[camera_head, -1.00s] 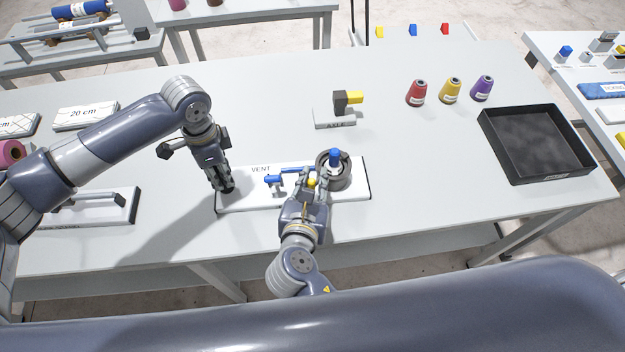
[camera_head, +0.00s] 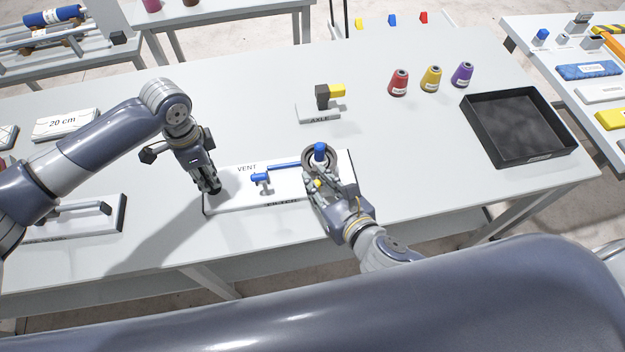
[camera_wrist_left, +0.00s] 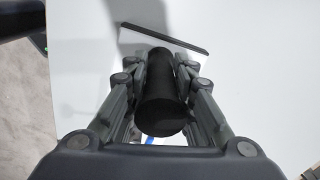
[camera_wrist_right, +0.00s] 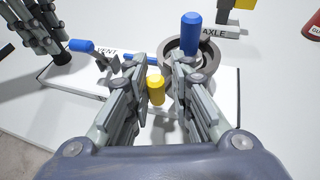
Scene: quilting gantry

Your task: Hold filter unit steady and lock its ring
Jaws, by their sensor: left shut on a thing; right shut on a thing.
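The filter unit is a white board (camera_head: 232,199) marked VENT, with a round dark grey ring housing (camera_head: 333,165) at its right end. A blue peg (camera_head: 320,151) stands upright at the ring; it also shows in the right wrist view (camera_wrist_right: 191,32). My right gripper (camera_head: 319,183) is shut on a yellow peg (camera_wrist_right: 156,89) at the ring's near side. My left gripper (camera_head: 213,189) points down at the board's left end, shut on a black upright cylinder (camera_wrist_left: 161,95). The cylinder's foot is hidden in the left wrist view.
A blue T-shaped handle (camera_head: 259,179) and bar lie between my grippers. Behind stands the AXLE block (camera_head: 318,112). Red (camera_head: 398,83), yellow (camera_head: 430,80) and purple (camera_head: 462,76) spools and a black tray (camera_head: 520,125) are farther right. The table's middle right is clear.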

